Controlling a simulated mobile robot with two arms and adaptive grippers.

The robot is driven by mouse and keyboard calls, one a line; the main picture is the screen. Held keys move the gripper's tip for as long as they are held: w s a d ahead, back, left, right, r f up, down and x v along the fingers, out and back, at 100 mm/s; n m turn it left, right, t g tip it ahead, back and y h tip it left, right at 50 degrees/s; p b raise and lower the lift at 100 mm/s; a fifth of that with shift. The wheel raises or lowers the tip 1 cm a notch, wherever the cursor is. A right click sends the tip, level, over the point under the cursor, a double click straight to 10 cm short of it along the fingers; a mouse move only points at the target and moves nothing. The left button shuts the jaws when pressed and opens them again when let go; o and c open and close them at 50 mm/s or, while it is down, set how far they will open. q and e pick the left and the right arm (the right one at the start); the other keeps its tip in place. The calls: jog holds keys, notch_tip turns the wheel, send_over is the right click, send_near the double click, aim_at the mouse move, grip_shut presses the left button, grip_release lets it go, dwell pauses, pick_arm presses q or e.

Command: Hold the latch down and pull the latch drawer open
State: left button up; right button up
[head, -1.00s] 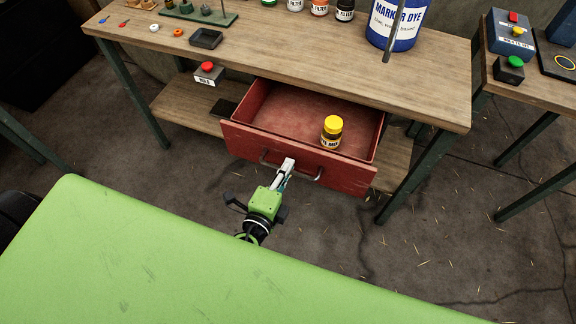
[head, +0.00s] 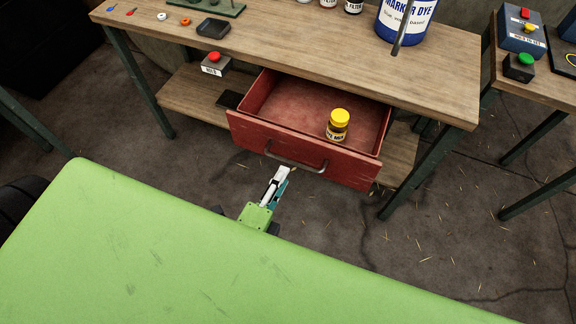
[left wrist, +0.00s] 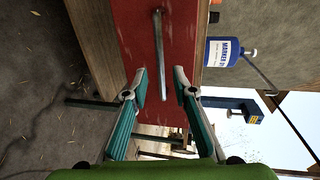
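The red drawer (head: 330,163) stands open under the wooden bench, with a yellow-lidded jar (head: 338,125) inside it. Its metal bar handle (head: 296,161) is on the front, and also shows in the left wrist view (left wrist: 158,55). My right gripper is out of view.
The bench top (head: 290,45) holds a black tray (head: 213,28), small rings and a marker dye tub (head: 405,20). A second table (head: 550,80) with button boxes stands at the right. My green body top fills the foreground.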

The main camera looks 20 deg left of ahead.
pick_arm(q)
jog(key=shift+v, duration=2.3)
jog(key=s+a+f+n+g+y, duration=0.1)
jog(key=s+a+f+n+g, duration=0.15)
jog(key=f, duration=0.75)
jog(key=s+a+f+n+g, duration=0.2)
jog(key=s+a+f+g, duration=0.15)
jog(key=f, duration=0.65)
jog(key=s+a+f+n+g+y, duration=0.1)
jog(key=s+a+f+n+g, duration=0.15)
jog(key=f, duration=0.75)
jog(key=s+f+n+g, duration=0.3)
jog(key=s+f, duration=0.3)
jog(key=s, duration=0.3)
jog(key=s+f+n+g+h, duration=0.1)
jog(key=s+f+n+g, duration=0.2)
jog(key=s+f+n, duration=0.3)
jog(key=s+f+p, duration=0.1)
jog(key=s, duration=0.1)
jog(key=shift+s+d+f, duration=0.35)
jog(key=shift+s, duration=0.05)
